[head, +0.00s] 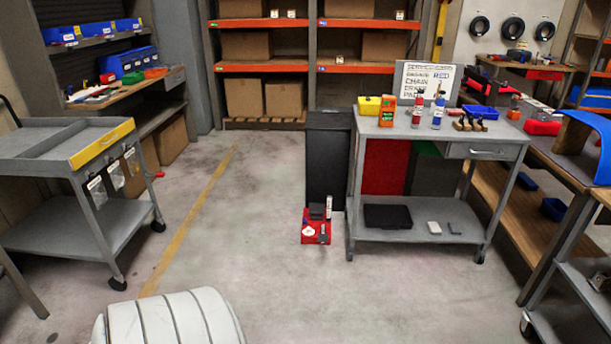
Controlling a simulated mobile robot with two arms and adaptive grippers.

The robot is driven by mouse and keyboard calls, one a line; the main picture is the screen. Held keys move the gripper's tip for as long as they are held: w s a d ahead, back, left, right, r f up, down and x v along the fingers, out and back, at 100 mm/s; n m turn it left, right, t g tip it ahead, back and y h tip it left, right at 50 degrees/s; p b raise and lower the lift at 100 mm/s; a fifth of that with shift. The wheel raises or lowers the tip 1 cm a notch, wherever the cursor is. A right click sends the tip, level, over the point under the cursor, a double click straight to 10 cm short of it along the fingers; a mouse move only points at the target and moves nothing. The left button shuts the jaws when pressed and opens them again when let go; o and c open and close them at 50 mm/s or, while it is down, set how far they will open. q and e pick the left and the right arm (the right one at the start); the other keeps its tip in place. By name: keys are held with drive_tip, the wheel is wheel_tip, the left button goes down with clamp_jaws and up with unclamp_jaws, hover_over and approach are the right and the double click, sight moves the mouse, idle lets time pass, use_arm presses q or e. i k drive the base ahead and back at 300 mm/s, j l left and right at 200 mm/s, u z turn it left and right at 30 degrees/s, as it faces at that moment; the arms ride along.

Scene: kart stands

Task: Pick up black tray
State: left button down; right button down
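A flat black object (388,216), which looks like the black tray, lies on the lower shelf of the grey cart (421,237) right of centre. From here I cannot tell whether it is an open tray or a closed case. The upper shelf is above it, and its front side faces me unobstructed. Neither of my grippers shows in the head view.
Small light blocks (434,228) lie right of the black object. A black bin (326,160) and a red tray (316,228) with small items stand left of the cart. Another grey cart (60,150) is at left. The floor (250,240) between is clear.

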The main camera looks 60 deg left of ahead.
sight(384, 216)
drive_tip(key=i+j+u, duration=0.15)
drive_tip(key=j, duration=0.3)
drive_tip(key=j+u, duration=0.1)
drive_tip(key=j, duration=0.3)
drive_tip(key=i+j+u, duration=0.15)
drive_tip(key=j, duration=0.25)
drive_tip(key=i+j+u, duration=0.15)
drive_tip(key=j, duration=0.25)
drive_tip(key=i+j+u, duration=0.1)
drive_tip(key=j, duration=0.3)
drive_tip(key=i+j+u, duration=0.15)
drive_tip(key=i+j, duration=0.15)
drive_tip(key=i+l+u, duration=0.2)
drive_tip(key=i, duration=0.2)
drive_tip(key=i+u, duration=0.25)
drive_tip(key=i, duration=0.15)
